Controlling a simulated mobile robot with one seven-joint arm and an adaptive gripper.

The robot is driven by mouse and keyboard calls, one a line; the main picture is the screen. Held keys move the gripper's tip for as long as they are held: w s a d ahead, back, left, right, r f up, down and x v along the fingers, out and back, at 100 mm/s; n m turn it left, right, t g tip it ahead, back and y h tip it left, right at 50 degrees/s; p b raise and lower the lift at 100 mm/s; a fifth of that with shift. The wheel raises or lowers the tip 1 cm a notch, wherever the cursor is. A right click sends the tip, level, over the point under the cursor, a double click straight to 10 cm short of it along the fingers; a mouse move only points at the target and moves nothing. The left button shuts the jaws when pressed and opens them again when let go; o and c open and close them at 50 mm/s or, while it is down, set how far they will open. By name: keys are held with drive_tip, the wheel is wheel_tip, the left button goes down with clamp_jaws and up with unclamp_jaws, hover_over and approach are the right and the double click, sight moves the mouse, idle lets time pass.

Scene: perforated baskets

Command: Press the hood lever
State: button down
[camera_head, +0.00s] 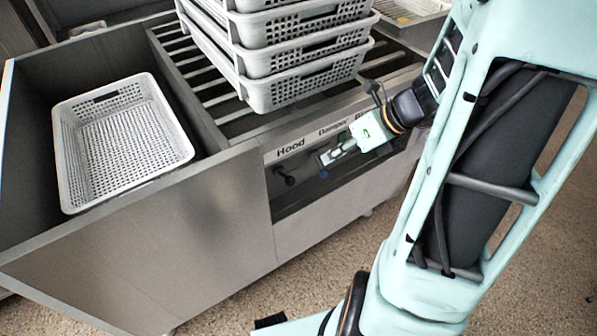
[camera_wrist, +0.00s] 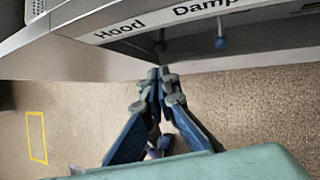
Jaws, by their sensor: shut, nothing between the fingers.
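The label "Hood" (camera_head: 291,147) is on the upper edge of a recess in the steel counter's front. Below it the dark hood lever (camera_head: 286,179) sticks out of the recess. In the wrist view a dark knob that looks like this lever (camera_wrist: 160,46) shows just beyond my fingertips, right of the word Hood. My gripper (camera_head: 325,159) is shut and empty, in front of the recess and right of the hood lever in the head view. In the wrist view the fingertips (camera_wrist: 160,76) meet just below the dark knob; I cannot tell whether they touch it.
A blue-tipped lever (camera_wrist: 221,42) under the damper label is close on the right; its blue tip (camera_head: 324,173) shows below my fingers. Stacked perforated baskets (camera_head: 310,55) stand on the slatted counter top. Another basket (camera_head: 68,165) sits in the left bay. Floor in front is clear.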

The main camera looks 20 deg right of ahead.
sight(294, 180)
drive_tip(key=b+x, duration=0.6)
drive_tip(key=x, duration=0.8)
drive_tip(key=shift+w, duration=0.1)
drive_tip(key=shift+f, duration=0.1)
drive_tip(key=shift+f+b, duration=0.15)
drive_tip(key=shift+b, duration=0.25)
drive_tip(key=shift+d, duration=0.1)
